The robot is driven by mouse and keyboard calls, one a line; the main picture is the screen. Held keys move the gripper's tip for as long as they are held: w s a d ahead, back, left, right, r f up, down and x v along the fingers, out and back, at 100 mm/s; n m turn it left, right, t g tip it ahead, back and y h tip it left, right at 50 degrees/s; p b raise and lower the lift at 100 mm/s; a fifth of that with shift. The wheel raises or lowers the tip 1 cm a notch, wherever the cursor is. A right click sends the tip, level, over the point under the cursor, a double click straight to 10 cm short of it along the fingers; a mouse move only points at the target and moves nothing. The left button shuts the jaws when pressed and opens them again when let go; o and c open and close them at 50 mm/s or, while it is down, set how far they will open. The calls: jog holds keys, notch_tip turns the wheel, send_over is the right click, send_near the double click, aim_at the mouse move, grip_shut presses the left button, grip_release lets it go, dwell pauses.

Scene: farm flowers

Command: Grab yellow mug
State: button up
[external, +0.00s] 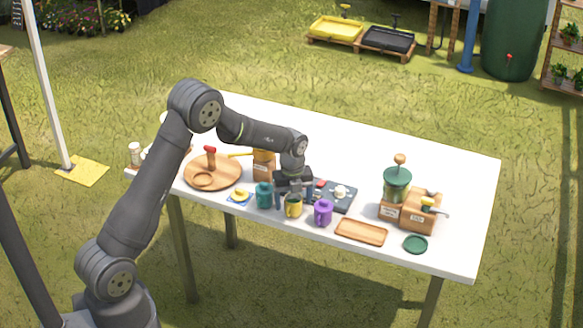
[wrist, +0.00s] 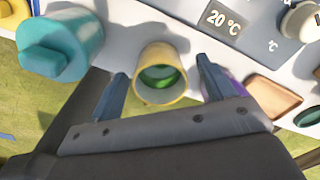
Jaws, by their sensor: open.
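The yellow mug (external: 293,206) stands near the front edge of the white table, between a teal mug (external: 264,194) and a purple mug (external: 323,212). In the wrist view the yellow mug (wrist: 161,74) lies between my two fingers, with green showing inside it. My gripper (external: 293,192) is open above and around the yellow mug, with a gap on each side and no clear contact. My gripper also shows in the wrist view (wrist: 163,83). The teal mug (wrist: 60,45) is left of my fingers there, and the purple mug is mostly hidden behind the right finger.
A grey panel (wrist: 240,25) reading "20 °C" lies behind the mug. A wooden tray (external: 361,231) and a green coaster (external: 415,244) lie to the right. A round wooden board (external: 230,178) is at the left, and a green grinder (external: 397,185) stands at the right. The table's back right is clear.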

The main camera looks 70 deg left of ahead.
jog(key=shift+f, duration=0.7)
jog(key=shift+c, duration=0.4)
jog(key=c, duration=1.1)
jog(key=shift+r, duration=0.1)
